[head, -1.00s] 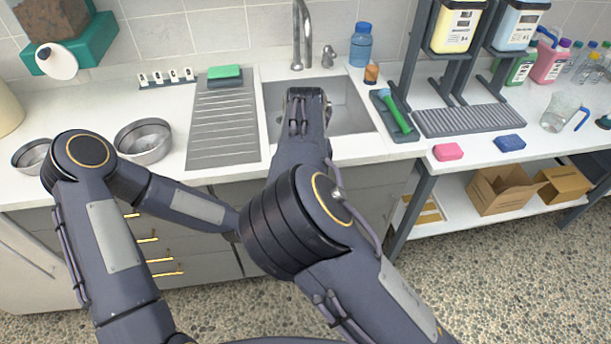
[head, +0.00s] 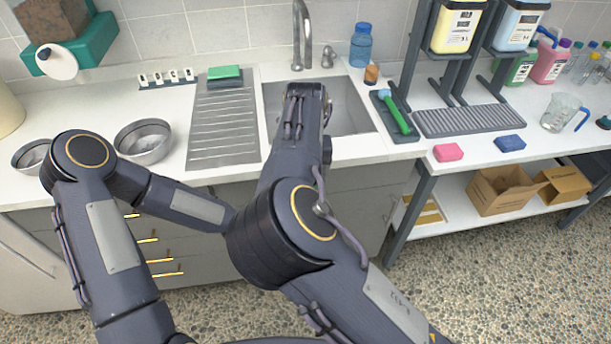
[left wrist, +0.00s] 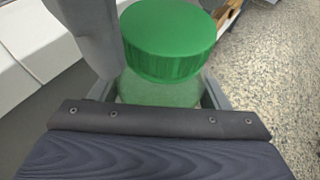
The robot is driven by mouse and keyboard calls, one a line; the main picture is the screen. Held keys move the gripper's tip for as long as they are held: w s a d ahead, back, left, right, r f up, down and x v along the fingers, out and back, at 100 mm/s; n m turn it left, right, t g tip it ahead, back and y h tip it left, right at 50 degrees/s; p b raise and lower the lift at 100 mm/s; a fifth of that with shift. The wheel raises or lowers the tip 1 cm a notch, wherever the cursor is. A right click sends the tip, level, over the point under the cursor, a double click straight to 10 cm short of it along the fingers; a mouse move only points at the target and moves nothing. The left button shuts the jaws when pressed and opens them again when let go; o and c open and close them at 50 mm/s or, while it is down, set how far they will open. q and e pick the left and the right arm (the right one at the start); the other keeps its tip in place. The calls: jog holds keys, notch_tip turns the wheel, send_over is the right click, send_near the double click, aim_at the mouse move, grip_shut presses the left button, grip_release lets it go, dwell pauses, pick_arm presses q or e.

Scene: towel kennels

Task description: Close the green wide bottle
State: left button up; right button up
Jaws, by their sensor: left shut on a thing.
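The green wide bottle (left wrist: 160,92) shows in the left wrist view as a pale green, see-through body. A large ribbed green cap (left wrist: 170,38) sits over its top; whether it is screwed tight I cannot tell. My left gripper (left wrist: 162,96) is shut on the bottle's body, one finger on each side. A grey part of mine (left wrist: 92,40) stands close to the left side of the cap, perhaps my right gripper; its jaws cannot be made out. In the head view my right arm hides both grippers and the bottle.
The sink (head: 348,105) and ribbed drainboard (head: 222,120) lie beyond my arms. Steel bowls (head: 143,141) stand at left. A tray (head: 397,128) with a green-handled brush, pink sponge (head: 448,152) and blue sponge (head: 509,143) lie at right. The floor in front of the counter is clear.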

jog(key=shift+r, duration=1.9)
jog(key=shift+c, duration=0.3)
